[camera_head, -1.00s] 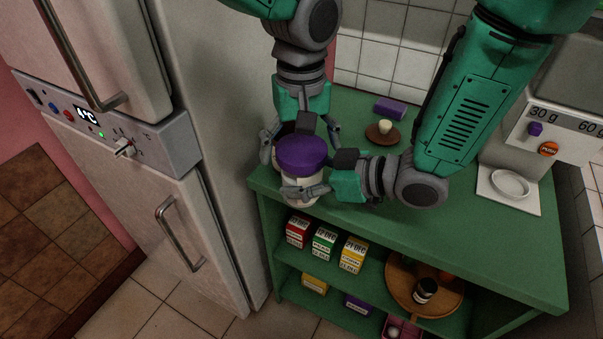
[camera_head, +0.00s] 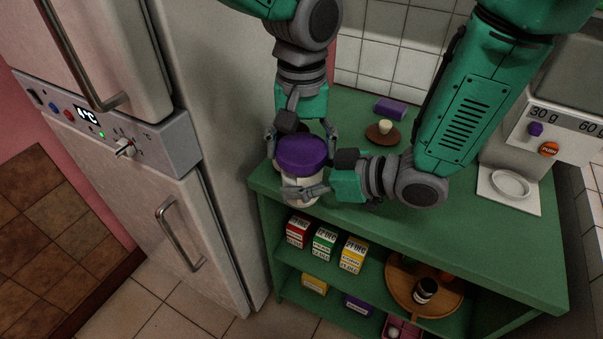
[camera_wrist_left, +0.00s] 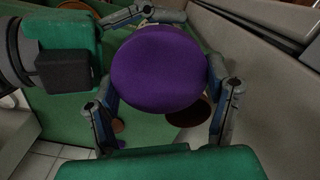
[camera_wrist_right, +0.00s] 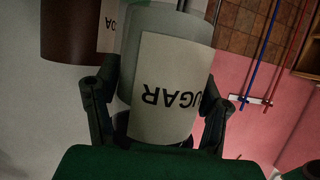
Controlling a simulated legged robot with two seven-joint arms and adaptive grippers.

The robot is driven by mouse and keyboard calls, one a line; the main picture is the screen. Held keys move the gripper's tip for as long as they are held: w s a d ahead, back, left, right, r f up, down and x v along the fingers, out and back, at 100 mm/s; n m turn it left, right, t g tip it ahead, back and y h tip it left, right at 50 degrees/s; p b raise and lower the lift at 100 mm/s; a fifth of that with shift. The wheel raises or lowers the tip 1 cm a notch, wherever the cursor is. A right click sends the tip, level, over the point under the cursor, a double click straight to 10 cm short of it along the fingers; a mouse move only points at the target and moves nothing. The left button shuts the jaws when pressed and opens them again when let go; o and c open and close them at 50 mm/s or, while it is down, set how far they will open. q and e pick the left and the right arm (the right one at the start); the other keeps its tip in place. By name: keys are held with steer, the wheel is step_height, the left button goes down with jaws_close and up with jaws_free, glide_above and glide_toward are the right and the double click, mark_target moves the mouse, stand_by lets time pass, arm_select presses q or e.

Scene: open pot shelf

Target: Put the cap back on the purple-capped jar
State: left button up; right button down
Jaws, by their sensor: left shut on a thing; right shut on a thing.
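The purple cap (camera_head: 302,153) sits at the mouth of the white jar (camera_head: 301,189); I cannot tell whether it is fully seated. My left gripper (camera_head: 301,143) comes from above and is shut on the cap, with a finger on each side. The left wrist view shows the round cap (camera_wrist_left: 158,68) between the fingers. My right gripper (camera_head: 305,191) is shut around the jar's body from the right. The right wrist view shows the jar (camera_wrist_right: 165,85) upside down, with a SUGAR label, between the fingers. The cap hides the jar's rim.
The jar is above the green shelf's top (camera_head: 470,225), near its left front corner, beside the fridge (camera_head: 150,140). A purple block (camera_head: 390,108) and a brown lid with a pale knob (camera_head: 383,133) lie behind. A scale (camera_head: 512,183) stands right.

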arm_select(q)
steer(key=o, duration=1.3)
steer(key=shift+r, duration=0.1)
steer(key=shift+r, duration=0.55)
step_height(320, 180, up, 3)
steer(key=shift+r, duration=0.2)
steer(key=shift+f, duration=0.1)
steer(key=shift+c, duration=0.5)
